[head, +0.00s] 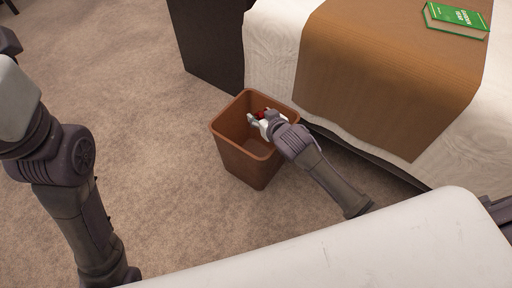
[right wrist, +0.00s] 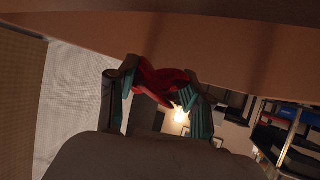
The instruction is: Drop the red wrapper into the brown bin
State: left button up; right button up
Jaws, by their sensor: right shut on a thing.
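The brown bin (head: 243,160) stands upright on the carpet beside the bed, its top open. My right gripper (head: 258,117) is at the bin's opening, over its right part. It is shut on the red wrapper (head: 262,113), a small part of which shows between the fingers. In the right wrist view the crumpled red wrapper (right wrist: 158,82) sits between the two teal-padded fingertips of the right gripper (right wrist: 160,88), with the brown bin's wall (right wrist: 230,45) close beyond. My left arm shows at the left of the head view, but its gripper is not visible.
The bed (head: 272,50) with a brown runner (head: 385,75) stands right of the bin. A green book (head: 457,19) lies on it. A dark cabinet (head: 208,45) is behind the bin. Carpet (head: 140,90) left of the bin is clear.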

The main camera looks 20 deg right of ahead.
dwell(0.3)
jog(key=o, duration=0.8)
jog(key=shift+c, duration=0.2)
jog(key=v, duration=1.2)
jog(key=shift+f, duration=0.15)
